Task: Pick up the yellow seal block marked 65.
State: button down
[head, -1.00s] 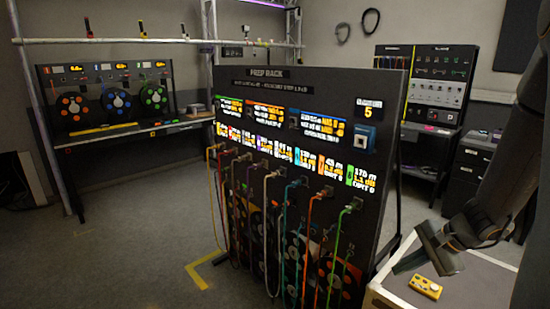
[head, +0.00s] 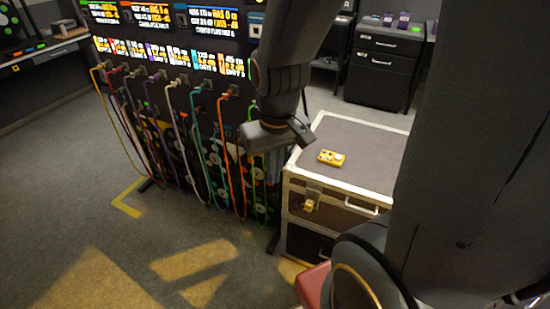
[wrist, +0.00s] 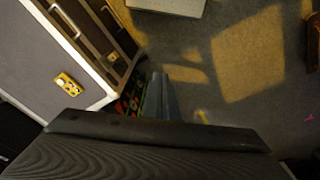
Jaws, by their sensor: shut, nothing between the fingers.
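The yellow seal block (head: 331,157) lies flat on the grey top of a case, near its front left part. Its marking is too small to read. It also shows in the wrist view (wrist: 69,84), left of the dark gripper body. My gripper (head: 270,137) is shut and empty. In the head view it hangs left of the block, beside the case and in front of the rack, apart from the block. Its fingertips are hard to make out.
The case (head: 368,138) has pale metal edges, a handle and a latch. The prep rack (head: 172,50) with hanging coloured cables (head: 222,150) stands close behind and left of my gripper. Dark drawers (head: 382,65) stand behind the case. The floor at front left is clear.

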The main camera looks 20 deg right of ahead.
aim_at(308, 204)
jog(key=z, duration=1.8)
jog(key=k, duration=0.8)
jog(key=u, duration=0.75)
jog(key=i, duration=0.55)
